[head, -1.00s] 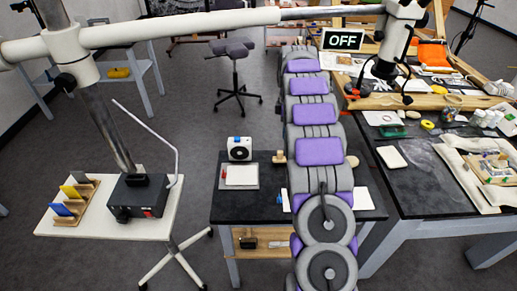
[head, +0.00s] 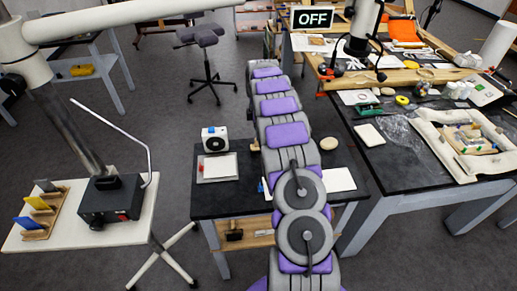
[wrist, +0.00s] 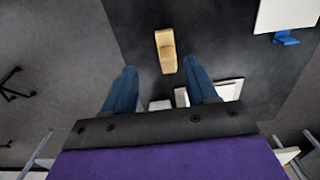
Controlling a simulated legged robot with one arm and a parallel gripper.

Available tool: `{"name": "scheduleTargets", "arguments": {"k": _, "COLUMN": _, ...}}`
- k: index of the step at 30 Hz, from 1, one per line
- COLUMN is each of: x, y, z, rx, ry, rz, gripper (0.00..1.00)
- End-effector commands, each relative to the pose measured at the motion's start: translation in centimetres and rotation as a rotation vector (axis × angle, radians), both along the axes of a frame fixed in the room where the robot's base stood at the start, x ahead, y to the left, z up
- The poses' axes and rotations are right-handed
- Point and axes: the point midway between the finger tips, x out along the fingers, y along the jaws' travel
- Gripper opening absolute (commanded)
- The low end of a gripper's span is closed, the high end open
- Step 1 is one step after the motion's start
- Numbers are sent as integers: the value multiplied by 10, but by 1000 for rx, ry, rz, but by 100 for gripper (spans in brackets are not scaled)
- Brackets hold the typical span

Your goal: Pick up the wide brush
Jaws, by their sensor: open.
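A small light-wood piece (wrist: 166,50), likely the wide brush, lies on the black table in the wrist view; I cannot make out bristles. In the head view a wooden bit (head: 255,145) shows at the left edge of my arm, probably the same piece, partly hidden. My gripper (wrist: 159,67) is open and empty, its two blue fingers apart. In the wrist view, the wood piece lies just beyond the fingertips, between their lines. In the head view my arm hides the gripper.
The black table (head: 220,203) also holds a white fan-like box (head: 215,139), a white pad (head: 217,167) and a white sheet (head: 338,180). A blue clip (wrist: 286,38) is at upper right in the wrist view. A cluttered workbench (head: 400,170) stands at right, a white cart (head: 130,232) at left.

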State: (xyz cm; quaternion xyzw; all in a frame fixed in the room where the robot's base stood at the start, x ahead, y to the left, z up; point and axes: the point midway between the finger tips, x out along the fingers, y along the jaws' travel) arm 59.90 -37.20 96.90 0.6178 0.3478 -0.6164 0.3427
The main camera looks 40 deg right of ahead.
Motion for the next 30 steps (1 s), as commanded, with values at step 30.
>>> {"name": "scheduleTargets", "arguments": {"k": 30, "x": -4, "y": 7, "z": -65, "rx": -5, "ry": -2, "rz": 1, "gripper": 42}}
